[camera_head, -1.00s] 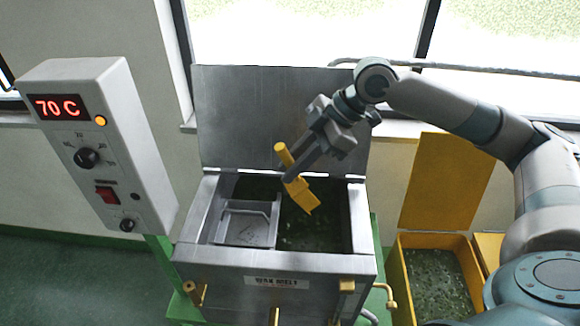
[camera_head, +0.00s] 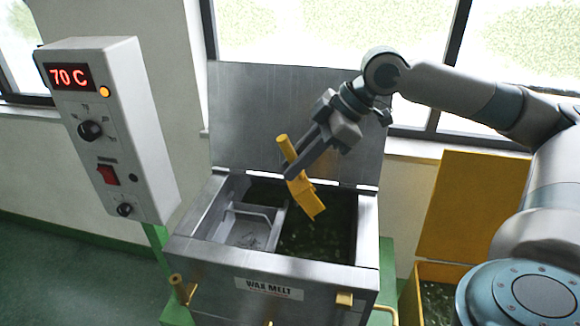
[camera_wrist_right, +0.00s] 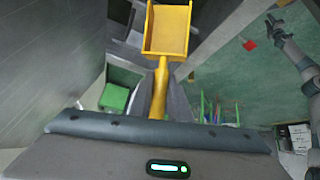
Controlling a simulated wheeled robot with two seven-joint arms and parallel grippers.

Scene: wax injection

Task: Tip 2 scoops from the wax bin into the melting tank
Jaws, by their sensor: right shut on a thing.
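My right gripper (camera_head: 300,168) is shut on the handle of a yellow scoop (camera_head: 306,196) above the melting tank (camera_head: 318,278). The scoop's head points down over the tank's right compartment, which holds dark green wax pieces (camera_head: 325,238). In the right wrist view the scoop (camera_wrist_right: 167,30) extends away from the gripper (camera_wrist_right: 160,100), and its pan looks empty. The yellow wax bin (camera_head: 406,302) stands at the lower right with green pieces (camera_head: 437,300) inside, partly hidden by my right arm. My left gripper is not in view.
The tank's raised lid (camera_head: 275,115) stands behind the opening. A metal basket (camera_head: 246,222) sits in the left compartment. A control box (camera_head: 105,130) reading 70 C stands at left. The bin's yellow lid (camera_head: 475,205) is up. Windows are behind.

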